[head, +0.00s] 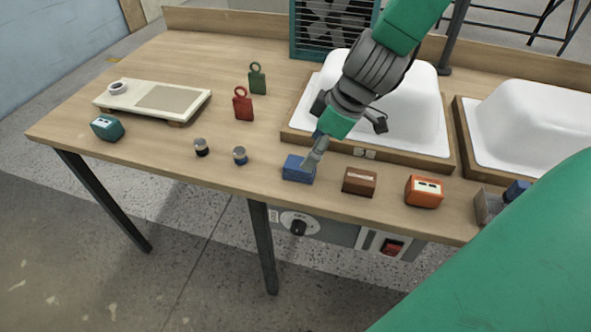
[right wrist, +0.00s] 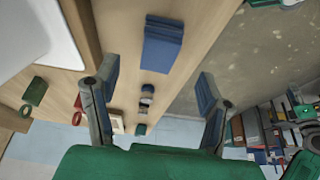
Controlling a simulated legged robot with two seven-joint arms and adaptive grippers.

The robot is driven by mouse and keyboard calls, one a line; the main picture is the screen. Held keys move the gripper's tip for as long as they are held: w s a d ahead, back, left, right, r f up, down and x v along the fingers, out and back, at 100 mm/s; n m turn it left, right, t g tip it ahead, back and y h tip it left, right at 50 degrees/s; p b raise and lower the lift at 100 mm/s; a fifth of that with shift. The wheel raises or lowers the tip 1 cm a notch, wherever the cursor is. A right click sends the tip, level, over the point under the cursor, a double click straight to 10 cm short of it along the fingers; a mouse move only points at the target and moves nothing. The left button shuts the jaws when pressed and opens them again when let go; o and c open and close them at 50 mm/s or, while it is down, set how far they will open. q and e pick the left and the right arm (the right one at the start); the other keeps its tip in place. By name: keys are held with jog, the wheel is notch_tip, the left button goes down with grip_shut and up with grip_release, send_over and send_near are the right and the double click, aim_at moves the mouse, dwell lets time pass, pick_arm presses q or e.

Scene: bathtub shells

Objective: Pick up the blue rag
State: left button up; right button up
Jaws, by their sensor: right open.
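The blue rag (head: 299,169) is a small folded blue block near the table's front edge in the head view. In the right wrist view the blue rag (right wrist: 163,45) lies flat on the wood, ahead of and between the fingers. My right gripper (head: 316,152) reaches down from the upper right, its fingertips just above or beside the rag. In the right wrist view my right gripper (right wrist: 158,75) is open with nothing between its fingers. I cannot tell whether a finger touches the rag. My left gripper is not in view.
A brown block (head: 359,182) and an orange box (head: 424,191) stand right of the rag. Two small cylinders, one (head: 240,155) nearer, stand to its left. A white tub shell (head: 404,115) in a wooden frame (head: 432,160) stands behind. The table's front edge is close.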

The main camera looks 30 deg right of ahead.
aim_at(300, 163)
jog(key=shift+x, duration=0.8)
jog(key=shift+w+d+f, duration=0.1)
jog(key=shift+d+f, duration=0.25)
jog(key=shift+f, duration=0.15)
jog(key=b+x, duration=0.1)
jog(key=x, duration=0.1)
jog(key=a+b+x, duration=0.1)
jog(key=x, duration=0.1)
jog(key=shift+w+a+f, duration=0.1)
jog(key=shift+w, duration=0.15)
jog(key=shift+a, duration=0.25)
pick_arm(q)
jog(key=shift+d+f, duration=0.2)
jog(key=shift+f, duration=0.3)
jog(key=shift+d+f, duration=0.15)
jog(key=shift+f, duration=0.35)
pick_arm(e)
jog(key=shift+d+f, duration=0.1)
jog(key=shift+d, duration=0.25)
jog(key=c, duration=1.2)
